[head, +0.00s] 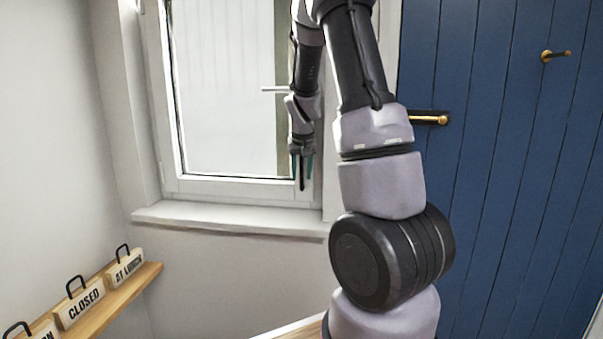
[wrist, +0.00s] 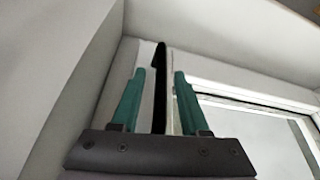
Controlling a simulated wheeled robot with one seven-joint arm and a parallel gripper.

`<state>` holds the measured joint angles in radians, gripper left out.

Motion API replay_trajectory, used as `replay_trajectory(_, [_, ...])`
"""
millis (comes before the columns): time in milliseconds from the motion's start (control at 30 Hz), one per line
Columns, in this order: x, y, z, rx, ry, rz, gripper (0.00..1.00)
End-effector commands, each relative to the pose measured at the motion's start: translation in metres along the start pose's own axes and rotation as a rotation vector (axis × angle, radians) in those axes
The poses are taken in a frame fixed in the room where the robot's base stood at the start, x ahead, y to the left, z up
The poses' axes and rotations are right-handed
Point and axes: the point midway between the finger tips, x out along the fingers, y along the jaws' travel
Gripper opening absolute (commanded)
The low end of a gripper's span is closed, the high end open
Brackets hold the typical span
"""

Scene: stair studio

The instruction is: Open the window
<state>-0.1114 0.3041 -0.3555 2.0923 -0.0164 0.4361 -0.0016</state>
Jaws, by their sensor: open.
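The window (head: 225,100) has a white frame and stands shut or nearly so in the head view, left of my arm. Its white handle (head: 275,89) points left, level, beside my wrist; the rest of it is hidden behind my arm. My gripper (head: 302,170) points down in front of the frame's lower right part, below the handle. The window frame (wrist: 250,95) shows behind and right of the fingers. The handle is not clear in the wrist view.
A white sill (head: 230,218) juts out below the window. A blue plank door (head: 490,150) with a brass handle (head: 430,119) is on the right. A wooden ledge (head: 120,295) with several small signs is at the lower left.

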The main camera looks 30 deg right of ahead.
Motion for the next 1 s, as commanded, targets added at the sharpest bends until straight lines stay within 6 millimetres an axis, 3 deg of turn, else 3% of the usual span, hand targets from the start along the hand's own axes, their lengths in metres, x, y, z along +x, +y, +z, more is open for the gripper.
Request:
replay_trajectory(33, [-0.0001, 0.0000, 0.0000, 0.000, 0.000, 0.000, 0.33])
replay_trajectory(100, [-0.0002, 0.0000, 0.0000, 0.000, 0.000, 0.000, 0.07])
replay_trajectory(133, [-0.0002, 0.0001, 0.0000, 0.000, 0.000, 0.000, 0.00])
replay_trajectory(1000, [-0.0005, 0.0001, 0.0000, 0.001, 0.000, 0.000, 0.00])
